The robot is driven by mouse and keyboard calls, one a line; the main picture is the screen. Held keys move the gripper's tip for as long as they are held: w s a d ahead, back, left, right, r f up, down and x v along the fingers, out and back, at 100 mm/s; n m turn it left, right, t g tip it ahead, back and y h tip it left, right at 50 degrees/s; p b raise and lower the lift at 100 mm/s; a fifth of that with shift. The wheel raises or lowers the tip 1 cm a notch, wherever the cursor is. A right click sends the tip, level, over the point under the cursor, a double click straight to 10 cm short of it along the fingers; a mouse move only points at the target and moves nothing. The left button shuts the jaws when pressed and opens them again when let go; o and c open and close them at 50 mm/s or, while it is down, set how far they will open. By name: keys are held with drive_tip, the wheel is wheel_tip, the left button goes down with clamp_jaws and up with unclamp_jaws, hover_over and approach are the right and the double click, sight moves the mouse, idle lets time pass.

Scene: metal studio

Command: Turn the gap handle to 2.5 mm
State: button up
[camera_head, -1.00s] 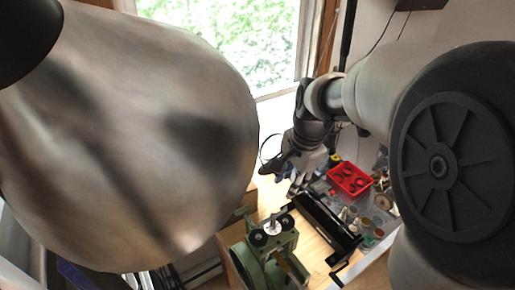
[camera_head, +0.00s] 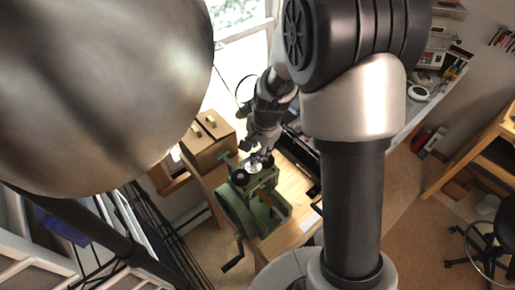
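A green rolling machine (camera_head: 262,213) stands on the wooden bench in the lower middle of the view. On its top are a pale round dial (camera_head: 254,167) and a black round knob (camera_head: 240,178), with dark round parts beside them. Which of these is the gap handle, and its reading, are too small to tell. A black crank (camera_head: 234,256) sticks out at the machine's lower left. My gripper (camera_head: 262,151) points down just above the top of the machine, close to the dial. Its fingertips are small and dark, so I cannot tell whether they touch anything.
Wooden boxes (camera_head: 207,139) stand left of the machine. A dark bar-like tool lies behind it, partly hidden by my arm. The bench top (camera_head: 292,186) is bare right of the machine. A black chair (camera_head: 490,243) and another wooden table (camera_head: 492,152) are at the right.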

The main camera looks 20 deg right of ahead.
clamp_jaws()
idle(0.4)
drive_tip(key=shift+b, duration=0.35)
drive_tip(key=shift+w+f+n+b, duration=0.15)
drive_tip(key=shift+w+n+b, duration=0.05)
drive_tip(key=shift+n+b, duration=0.8)
drive_tip(key=n+b, duration=0.1)
drive_tip(key=n, duration=0.2)
drive_tip(key=shift+w+y, duration=0.15)
drive_tip(key=shift+y, duration=0.25)
drive_tip(key=n+b, duration=0.1)
drive_tip(key=n+g+b, duration=0.1)
drive_tip(key=n, duration=0.1)
drive_tip(key=shift+w+a, duration=0.15)
drive_tip(key=shift+a, duration=0.05)
drive_tip(key=shift+w+a+n+g+y+b, duration=0.1)
drive_tip(key=shift+n+g+y+b, duration=0.1)
drive_tip(key=shift+n, duration=0.65)
drive_tip(key=shift+a+n+g+y+b, duration=0.1)
drive_tip(key=shift+n+b, duration=0.05)
drive_tip(key=shift+n, duration=0.7)
